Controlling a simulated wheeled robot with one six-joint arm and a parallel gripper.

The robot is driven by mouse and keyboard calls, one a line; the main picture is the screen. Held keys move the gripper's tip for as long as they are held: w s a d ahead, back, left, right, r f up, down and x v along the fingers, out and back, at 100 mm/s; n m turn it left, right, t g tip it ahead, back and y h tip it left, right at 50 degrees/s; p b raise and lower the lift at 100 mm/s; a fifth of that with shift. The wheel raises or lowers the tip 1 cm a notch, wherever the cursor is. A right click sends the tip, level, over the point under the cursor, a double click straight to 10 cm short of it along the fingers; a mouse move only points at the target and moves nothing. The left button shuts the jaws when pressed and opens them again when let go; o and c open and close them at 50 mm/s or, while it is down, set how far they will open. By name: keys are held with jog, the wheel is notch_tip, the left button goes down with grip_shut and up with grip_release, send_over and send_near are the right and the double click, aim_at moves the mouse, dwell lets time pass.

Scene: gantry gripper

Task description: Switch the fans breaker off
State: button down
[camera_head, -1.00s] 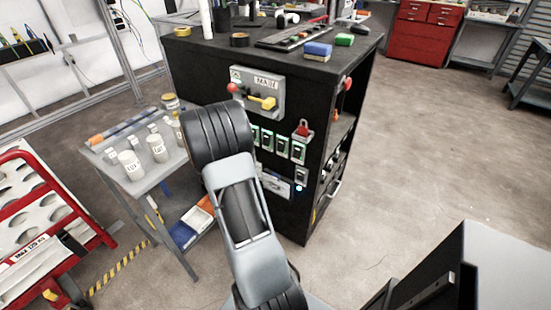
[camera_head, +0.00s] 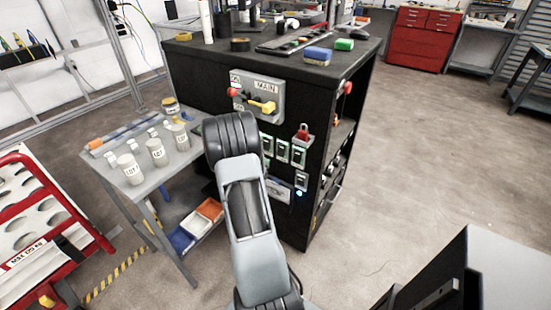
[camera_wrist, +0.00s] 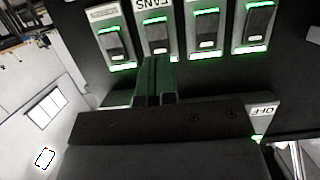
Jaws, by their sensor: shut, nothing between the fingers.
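The fans breaker (camera_wrist: 156,34) is a dark rocker in a green-lit frame in the wrist view, beside an upside-down FANS label (camera_wrist: 152,4). It sits in a row of similar green-lit breakers on the front of the black cabinet. My gripper (camera_wrist: 154,62) is shut and empty, its fingertips just at the near edge of the fans breaker. I cannot tell whether they touch it. In the head view my arm hides the gripper and part of the row; other breakers (camera_head: 282,150) show to its right.
Neighbouring breakers (camera_wrist: 115,42) and (camera_wrist: 205,30) flank it closely. Above the row is a MAIN switch box (camera_head: 258,92) with a yellow handle. A red-topped switch (camera_head: 302,133) is at the right. A grey side table (camera_head: 152,180) with labelled jars stands left of the cabinet.

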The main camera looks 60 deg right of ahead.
aim_at(281, 150)
jog(key=x, duration=0.8)
jog(key=shift+s+d+f, duration=0.1)
jog(key=shift+d, duration=0.1)
